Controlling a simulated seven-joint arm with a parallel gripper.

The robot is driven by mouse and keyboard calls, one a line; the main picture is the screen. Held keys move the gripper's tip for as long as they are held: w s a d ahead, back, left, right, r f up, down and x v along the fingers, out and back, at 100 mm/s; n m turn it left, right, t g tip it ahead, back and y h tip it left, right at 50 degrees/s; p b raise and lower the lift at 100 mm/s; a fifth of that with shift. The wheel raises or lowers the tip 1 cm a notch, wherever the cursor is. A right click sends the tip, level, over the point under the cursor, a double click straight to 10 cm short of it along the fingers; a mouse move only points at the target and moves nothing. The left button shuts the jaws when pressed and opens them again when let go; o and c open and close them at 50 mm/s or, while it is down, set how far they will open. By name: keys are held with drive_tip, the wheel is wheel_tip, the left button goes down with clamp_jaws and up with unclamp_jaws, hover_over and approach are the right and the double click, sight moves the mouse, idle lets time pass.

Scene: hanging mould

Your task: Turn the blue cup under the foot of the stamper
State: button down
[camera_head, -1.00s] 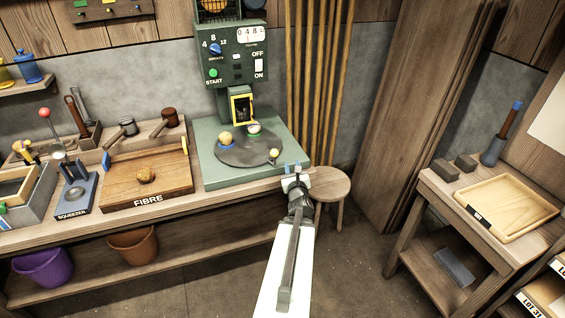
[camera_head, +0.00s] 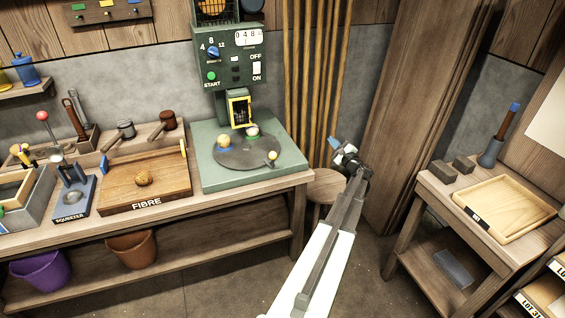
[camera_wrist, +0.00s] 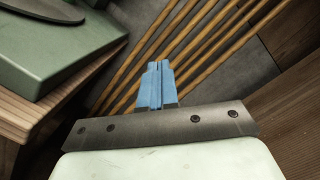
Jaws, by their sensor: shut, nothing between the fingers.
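The stamper (camera_head: 230,70) is a tall green machine at the back of the bench, with a yellow-framed opening (camera_head: 240,111) low on its front. Below the opening a dark round turntable (camera_head: 245,158) lies on the green base (camera_head: 215,178). An orange-yellow ball-like piece (camera_head: 223,139) sits at its left rear, a pale and green piece (camera_head: 253,131) at the rear under the opening, and a small yellowish knob (camera_head: 272,155) at the right.
A wooden stool (camera_head: 326,184) stands below my gripper. Upright poles (camera_head: 318,80) lean behind it. Left of the stamper is the FIBRE tray (camera_head: 145,190). A side table with a wooden tray (camera_head: 505,207) is at the right. Air around the gripper is free.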

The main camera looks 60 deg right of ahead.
drive_tip(key=w+a+f+n+t+y, duration=0.1)
drive_tip(key=w+a+f+n+y, duration=0.1)
drive_tip(key=a+n+y, duration=0.5)
drive_tip(key=w+a+f+n+t+y, duration=0.15)
drive_tip(key=a+n+y, duration=0.25)
drive_tip(key=n+y, duration=0.6)
drive_tip(key=shift+n+h, duration=0.3)
drive_tip(key=shift+n, duration=0.2)
drive_tip(key=x, duration=1)
drive_tip(key=shift+w+d+f, duration=0.1)
drive_tip(key=shift+w+f, duration=0.05)
drive_tip(key=shift+f, duration=0.15)
drive_tip(key=shift+w+a, duration=0.7)
drive_tip(key=shift+a, duration=0.25)
drive_tip(key=shift+w+a, duration=0.55)
drive_tip(key=shift+a, duration=0.2)
drive_tip(key=shift+a, duration=0.15)
